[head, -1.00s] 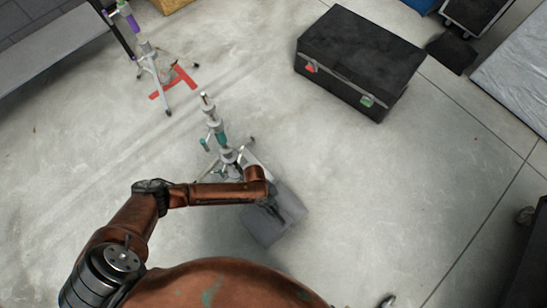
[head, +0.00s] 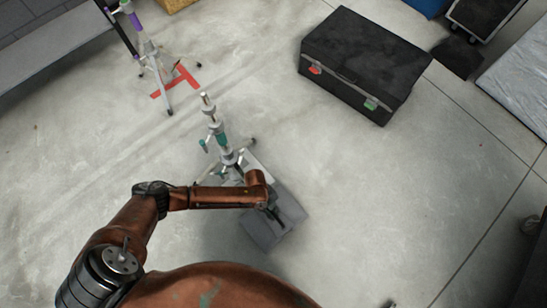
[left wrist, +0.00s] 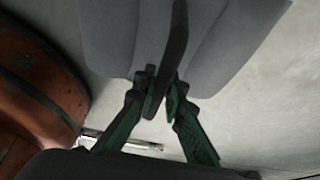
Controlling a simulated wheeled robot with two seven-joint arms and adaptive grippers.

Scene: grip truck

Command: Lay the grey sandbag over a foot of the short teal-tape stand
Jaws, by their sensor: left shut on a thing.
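The short teal-tape stand (head: 222,139) stands upright on the floor, just beyond my left forearm in the head view. Some of its feet show, one to the right of its base; my arm hides others. My left gripper (head: 274,213) is shut on the grey sandbag (head: 284,225), close to the stand's near right side. In the left wrist view the fingers (left wrist: 160,92) pinch the sandbag's dark strap, and the grey sandbag (left wrist: 225,45) spreads on both sides of it. I cannot tell whether the bag touches the floor or a foot. My right gripper is not in view.
A black case (head: 364,62) with red and green latches sits at the upper right. A grey bench or ramp (head: 50,45) is at far left.

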